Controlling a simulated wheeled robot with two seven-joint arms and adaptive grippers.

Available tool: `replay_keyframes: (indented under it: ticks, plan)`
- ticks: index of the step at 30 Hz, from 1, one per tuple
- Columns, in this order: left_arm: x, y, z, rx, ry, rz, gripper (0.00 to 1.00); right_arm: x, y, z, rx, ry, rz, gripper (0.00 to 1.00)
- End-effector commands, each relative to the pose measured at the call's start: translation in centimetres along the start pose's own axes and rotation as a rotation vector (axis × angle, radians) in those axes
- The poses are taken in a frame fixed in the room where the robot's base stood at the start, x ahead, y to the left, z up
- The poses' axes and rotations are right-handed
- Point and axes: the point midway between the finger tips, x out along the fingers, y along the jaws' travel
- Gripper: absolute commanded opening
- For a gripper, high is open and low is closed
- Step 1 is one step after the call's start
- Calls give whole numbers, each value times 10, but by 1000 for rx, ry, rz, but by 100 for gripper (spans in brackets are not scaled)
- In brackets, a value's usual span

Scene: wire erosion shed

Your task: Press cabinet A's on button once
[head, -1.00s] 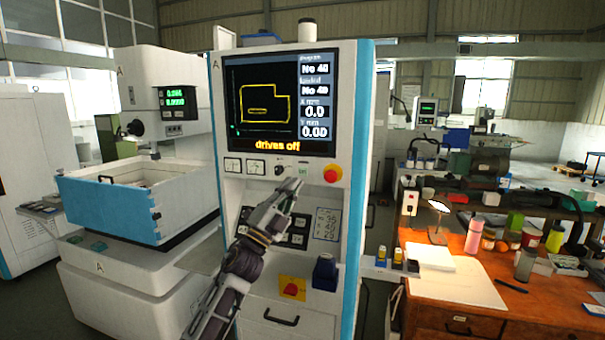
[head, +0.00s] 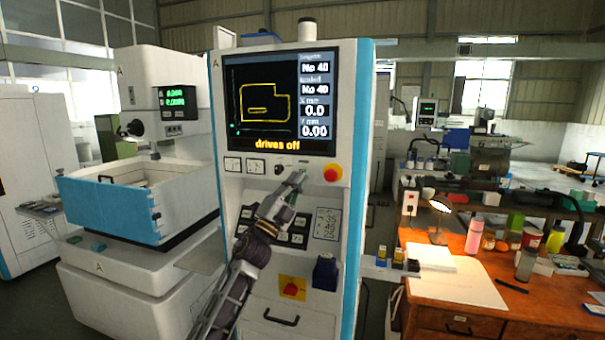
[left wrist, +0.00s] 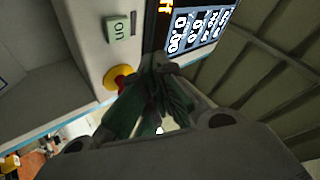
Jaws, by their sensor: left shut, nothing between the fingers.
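Cabinet A (head: 348,200) is a white control cabinet with blue edges and an "A" at its top left corner. Its screen (head: 278,103) reads "drives off". The green on button (left wrist: 116,29) shows clear of the fingers in the left wrist view; in the head view my gripper hides most of it. My left gripper (head: 297,179) is shut and empty, its tips in front of the panel at the on button's height. In the left wrist view the left gripper (left wrist: 160,68) points toward the panel, beside the red knob. Contact cannot be told. My right gripper is not in view.
A red emergency-stop knob on a yellow base (head: 333,173) sits right of the on button. A dark rotary switch (head: 279,169) is to its left. A red and yellow switch (head: 291,288) and a dark blue box (head: 325,272) are lower. A wooden desk (head: 455,292) stands at right.

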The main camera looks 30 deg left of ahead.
Motion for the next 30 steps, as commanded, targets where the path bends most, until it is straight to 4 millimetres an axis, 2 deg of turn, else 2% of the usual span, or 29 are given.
replay_keyframes:
  ticks: [15,30]
  plan:
    - [26,20,19,-1,0,0,0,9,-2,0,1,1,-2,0]
    - [29,21,21,0,0,0,0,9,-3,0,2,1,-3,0]
